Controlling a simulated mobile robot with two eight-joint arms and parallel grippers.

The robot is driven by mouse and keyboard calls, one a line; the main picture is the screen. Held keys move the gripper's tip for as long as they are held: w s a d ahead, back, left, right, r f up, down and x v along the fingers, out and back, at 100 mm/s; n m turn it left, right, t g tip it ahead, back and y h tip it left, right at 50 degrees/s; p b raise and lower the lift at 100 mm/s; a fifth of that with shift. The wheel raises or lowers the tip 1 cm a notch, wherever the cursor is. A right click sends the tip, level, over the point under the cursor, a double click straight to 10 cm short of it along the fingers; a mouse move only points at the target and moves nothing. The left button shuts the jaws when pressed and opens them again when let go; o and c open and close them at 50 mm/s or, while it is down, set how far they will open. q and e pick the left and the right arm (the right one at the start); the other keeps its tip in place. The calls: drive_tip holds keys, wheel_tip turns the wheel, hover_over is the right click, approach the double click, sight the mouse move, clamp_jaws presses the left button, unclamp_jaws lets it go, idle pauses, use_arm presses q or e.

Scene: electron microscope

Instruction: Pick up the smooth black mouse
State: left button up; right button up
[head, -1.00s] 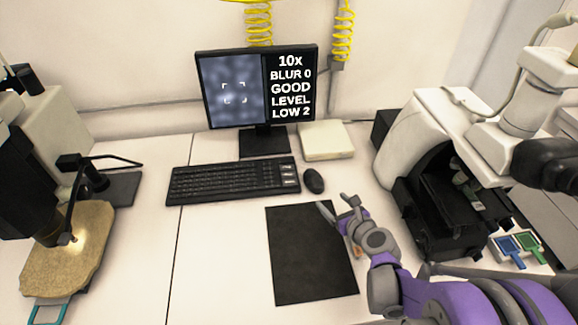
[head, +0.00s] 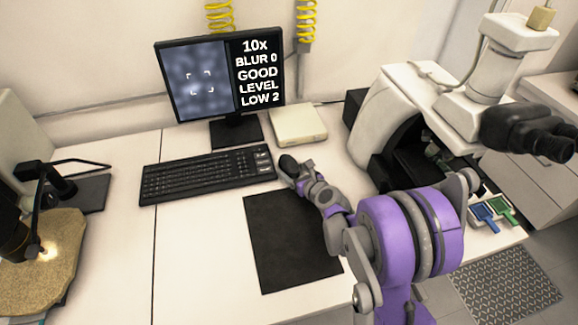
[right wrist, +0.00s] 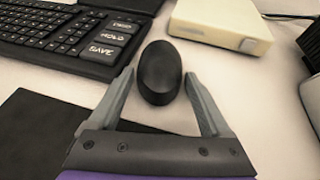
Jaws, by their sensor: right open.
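The smooth black mouse (head: 287,163) lies on the white table just right of the keyboard. In the right wrist view the mouse (right wrist: 160,73) sits ahead of and partly between the two grey fingers. My right gripper (head: 293,176) is open, with its fingers on either side of the mouse's near end; the right wrist view also shows this gripper (right wrist: 158,88). The left finger is close to the mouse, with a small gap on the right; I cannot tell whether either touches. My left gripper is not in view.
The black keyboard (head: 207,174) is close to the left of the mouse. A white box (head: 298,125) stands behind it. A black mat (head: 288,245) lies in front. The monitor (head: 221,80) is at the back and a white microscope (head: 400,110) stands to the right.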

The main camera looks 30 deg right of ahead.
drive_tip(key=shift+c, duration=0.4)
drive_tip(key=c, duration=1)
